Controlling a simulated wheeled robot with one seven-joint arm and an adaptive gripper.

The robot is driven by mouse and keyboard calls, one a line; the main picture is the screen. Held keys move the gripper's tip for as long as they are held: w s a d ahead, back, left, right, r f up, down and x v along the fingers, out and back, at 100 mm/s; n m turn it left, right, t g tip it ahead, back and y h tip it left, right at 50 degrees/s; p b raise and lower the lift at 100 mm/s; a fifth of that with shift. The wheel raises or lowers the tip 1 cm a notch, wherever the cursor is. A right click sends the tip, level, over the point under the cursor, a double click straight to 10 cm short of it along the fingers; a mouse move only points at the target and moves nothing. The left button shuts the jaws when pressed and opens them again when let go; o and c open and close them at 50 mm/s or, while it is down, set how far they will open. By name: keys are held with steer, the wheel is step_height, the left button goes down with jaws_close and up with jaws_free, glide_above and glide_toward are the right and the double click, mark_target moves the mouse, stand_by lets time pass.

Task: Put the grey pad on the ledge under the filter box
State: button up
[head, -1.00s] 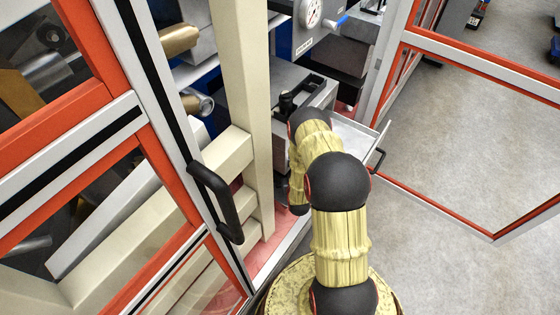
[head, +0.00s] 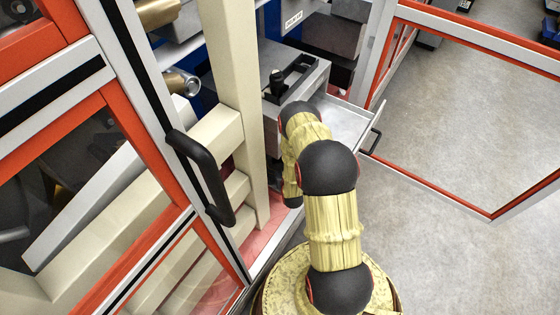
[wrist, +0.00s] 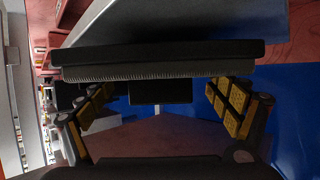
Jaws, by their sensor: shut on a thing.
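In the wrist view a dark slab with a ribbed grey edge (wrist: 160,71), which looks like the grey pad, lies across the picture. A dark block (wrist: 160,91) shows below it. My gripper (wrist: 160,95) has its yellow-padded fingers on either side and is shut on this pad. In the head view my arm hides the gripper and pad. A labelled grey box (head: 294,20) at the top edge may be the filter box; I cannot be sure. I cannot make out the ledge clearly.
An open drawer (head: 345,127) juts out beside a grey cabinet (head: 315,85). A cream post (head: 232,100) and a framed door with a black handle (head: 203,178) stand close on the left. An open orange-framed door (head: 440,187) is on the right, with clear floor (head: 450,125).

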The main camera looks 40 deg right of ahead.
steer(key=shift+f, duration=0.5)
stand_by(0.4)
steer(key=o, duration=1.1)
steer(key=v, duration=0.7)
steer(key=shift+s+a+r, duration=0.1)
steer(key=shift+s, duration=0.1)
